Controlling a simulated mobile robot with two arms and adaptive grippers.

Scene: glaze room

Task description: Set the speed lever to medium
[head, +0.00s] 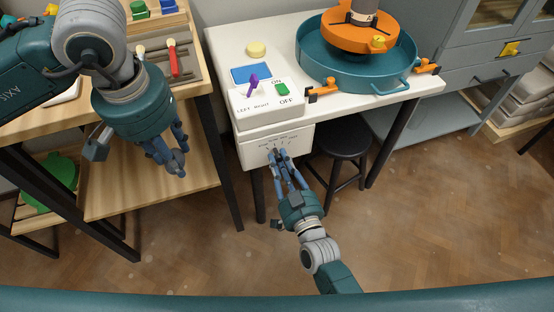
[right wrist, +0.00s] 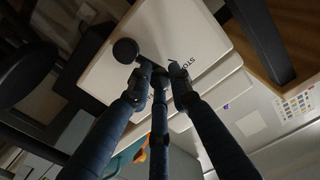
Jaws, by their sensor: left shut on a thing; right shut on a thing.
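The white control box (head: 250,153) hangs under the front left edge of the white table. Its front carries a row of small labels, too small to read in the head view. My right gripper (head: 277,156) is at this front, shut on the dark speed lever just below the labels. In the right wrist view the lever's round black knob (right wrist: 125,50) shows beside my fingertips (right wrist: 162,82), and the word STOP is on the white face. I cannot tell which mark the lever points at. My left gripper (head: 180,168) is away to the left, its fingers shut; what they hold is not discernible.
On the table (head: 225,45) stand a panel (head: 268,105) with a purple left/right switch (head: 251,87) and green on/off switch (head: 282,89), a yellow button (head: 256,49) and a teal basin (head: 350,72). A black stool (head: 342,142) stands right of my right gripper. A wooden bench (head: 150,195) is left.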

